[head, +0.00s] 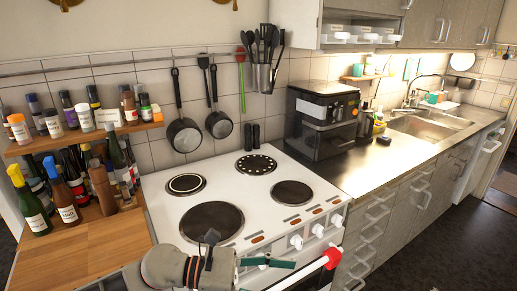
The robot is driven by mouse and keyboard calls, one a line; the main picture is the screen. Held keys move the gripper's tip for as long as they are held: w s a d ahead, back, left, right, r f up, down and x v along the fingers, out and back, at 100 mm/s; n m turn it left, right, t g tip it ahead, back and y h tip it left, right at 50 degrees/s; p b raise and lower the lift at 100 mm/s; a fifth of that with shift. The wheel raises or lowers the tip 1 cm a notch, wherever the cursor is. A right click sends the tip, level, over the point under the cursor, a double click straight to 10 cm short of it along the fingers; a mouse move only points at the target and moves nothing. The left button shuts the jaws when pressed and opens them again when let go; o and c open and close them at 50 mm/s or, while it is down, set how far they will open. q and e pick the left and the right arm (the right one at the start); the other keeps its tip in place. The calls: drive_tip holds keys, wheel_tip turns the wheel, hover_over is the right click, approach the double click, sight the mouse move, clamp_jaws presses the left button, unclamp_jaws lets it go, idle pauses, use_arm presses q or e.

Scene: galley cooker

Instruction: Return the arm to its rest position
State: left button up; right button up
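My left gripper (281,265) is low in the middle of the head view, in front of the white cooker (235,196). Its arm comes in from the bottom left and points right. The fingers are seen edge-on beside the oven's front rail (303,272), which has a red end piece (333,258). I cannot tell whether they touch the rail or how far apart they are. My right gripper is not in view.
A wooden counter (95,255) with several bottles is at the left, under a spice shelf (85,138). A black air fryer (322,122) stands right of the cooker. Pans hang behind the hob. Drawers with handles run right; dark floor (440,250) is clear.

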use_arm(q)
drive_tip(key=w+a+f+n+t+y, duration=0.25)
drive_tip(key=a+f+n+t, duration=0.4)
drive_tip(key=n, duration=0.95)
drive_tip(key=w+a+f+n+t+y, duration=0.15)
drive_tip(key=w+a+n+t, duration=0.25)
drive_tip(key=n+t, duration=0.85)
drive_tip(key=s+a+f+n+g+y, duration=0.3)
drive_tip(key=s+a+f+n, duration=0.2)
drive_tip(key=f+n, duration=0.2)
drive_tip(key=s+a+f+n+g+y, duration=0.2)
drive_tip(key=s+a+f+n, duration=0.3)
drive_tip(key=f, duration=0.4)
drive_tip(key=s+a+f+n+g+y, duration=0.3)
drive_tip(key=s+a+f+n+y, duration=0.2)
drive_tip(key=f+n, duration=0.4)
drive_tip(key=shift+s+a+g, duration=0.3)
drive_tip(key=shift+s+a, duration=0.2)
drive_tip(key=shift+a, duration=0.25)
